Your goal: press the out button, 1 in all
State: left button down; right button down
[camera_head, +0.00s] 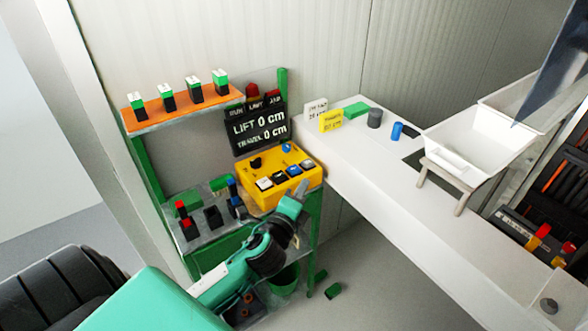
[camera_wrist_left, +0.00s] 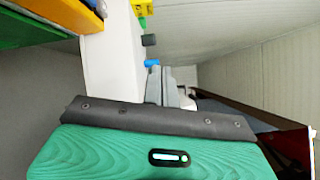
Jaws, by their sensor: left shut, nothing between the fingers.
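A yellow control box (camera_head: 262,197) stands on the green stand, with a row of square buttons (camera_head: 279,178) in white, black and blue on its sloped face. A round blue knob (camera_head: 287,147) and a black knob (camera_head: 255,163) sit above the row. The button labels are too small to read, so I cannot tell which is the out button. My left gripper (camera_head: 299,197) is shut and empty, just in front of the box's right side. In the left wrist view its fingers (camera_wrist_left: 163,86) are together, with the box's yellow edge (camera_wrist_left: 82,14) at upper left. My right gripper is not in view.
A black display (camera_head: 259,128) reading lift 0 cm and travel 0 cm stands behind the box. An orange shelf (camera_head: 182,108) is at left. A white counter (camera_head: 375,175) with a white tray (camera_head: 470,150) runs right. Black and red switches (camera_head: 185,222) stand left of the box.

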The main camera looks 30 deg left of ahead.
pick_arm(q)
jog(key=w+d+r+m+g+h, duration=0.1)
jog(key=w+d+r+m+h, duration=0.3)
jog(key=m, duration=0.7)
jog(key=w+r+m+g+h, duration=0.15)
jog(key=m+h, duration=0.45)
jog(key=m, duration=0.6)
jog(key=w+d+r+m+g+h, duration=0.1)
jog(key=w+d+r+m+h, duration=0.3)
jog(key=m, duration=0.7)
jog(key=w+a+f+m+g+y, duration=0.2)
jog(key=a+m, duration=0.4)
jog(key=a, duration=0.4)
jog(key=w+a+f+m+g+y, duration=0.2)
jog(key=a+f+m+g+y, duration=0.2)
jog(key=a+y, duration=0.3)
jog(key=a+f+m, duration=0.1)
jog(key=a, duration=0.2)
jog(key=shift+w+a+m, duration=0.3)
jog(key=shift+w+m, duration=0.1)
jog(key=shift+f, duration=0.2)
